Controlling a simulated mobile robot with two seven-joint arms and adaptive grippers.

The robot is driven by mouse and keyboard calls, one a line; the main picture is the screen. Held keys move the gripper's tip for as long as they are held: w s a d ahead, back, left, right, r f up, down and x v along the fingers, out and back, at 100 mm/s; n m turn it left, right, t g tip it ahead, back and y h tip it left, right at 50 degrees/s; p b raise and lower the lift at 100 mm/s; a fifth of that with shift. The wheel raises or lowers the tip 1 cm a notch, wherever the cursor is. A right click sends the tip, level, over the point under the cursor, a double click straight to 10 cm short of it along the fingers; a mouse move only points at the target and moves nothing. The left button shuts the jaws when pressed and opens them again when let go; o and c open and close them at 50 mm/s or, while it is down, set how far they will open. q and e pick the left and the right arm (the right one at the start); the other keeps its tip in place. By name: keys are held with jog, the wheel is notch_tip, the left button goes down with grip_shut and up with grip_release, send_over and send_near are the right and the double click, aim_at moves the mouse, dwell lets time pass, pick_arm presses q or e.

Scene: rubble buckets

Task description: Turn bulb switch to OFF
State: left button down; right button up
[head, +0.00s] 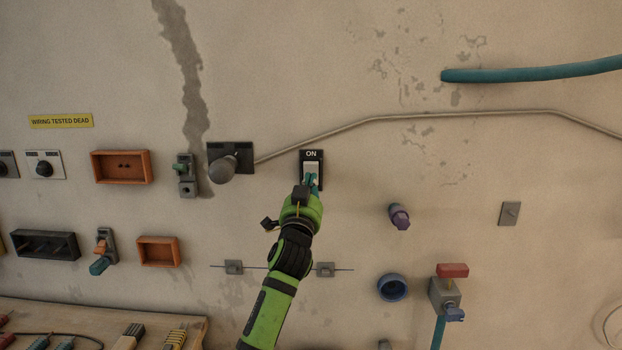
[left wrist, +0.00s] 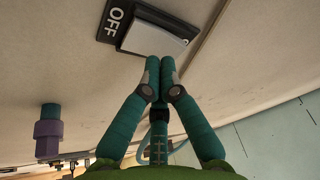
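The bulb switch (head: 311,166) is a pale rocker on a dark plate on the wall, with ON printed above the rocker. In the left wrist view, the plate carries the word OFF beside the pale rocker (left wrist: 155,41). A grey bulb (head: 222,172) sits on a dark mount left of the switch and looks unlit. My left gripper (head: 311,181) is at the lower part of the switch and hides its lower end. In the left wrist view its teal fingertips (left wrist: 159,62) are together with nothing between them, close by the rocker's edge. I cannot tell whether they touch it.
A thin conduit (head: 420,117) runs right from the bulb mount. A purple knob (head: 399,216) and a blue ring (head: 392,288) project from the wall on the right. A wooden bench (head: 190,319) stands lower left.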

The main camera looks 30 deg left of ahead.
pick_arm(q)
jog(key=shift+s, duration=0.15)
jog(key=shift+s+d+r+p, duration=0.25)
jog(key=shift+d+r+p, duration=0.05)
jog(key=shift+r+p, duration=0.1)
jog(key=shift+s+d+r+p, duration=0.3)
jog(key=shift+s+p, duration=0.1)
jog(key=shift+s, duration=0.15)
jog(key=shift+s+d+r+p, duration=0.2)
jog(key=shift+s+d+p, duration=0.15)
jog(key=shift+s, duration=0.2)
jog(key=shift+s+d+r+p, duration=0.3)
jog(key=shift+s+p, duration=0.1)
jog(key=shift+s, duration=0.15)
jog(key=shift+f, duration=0.1)
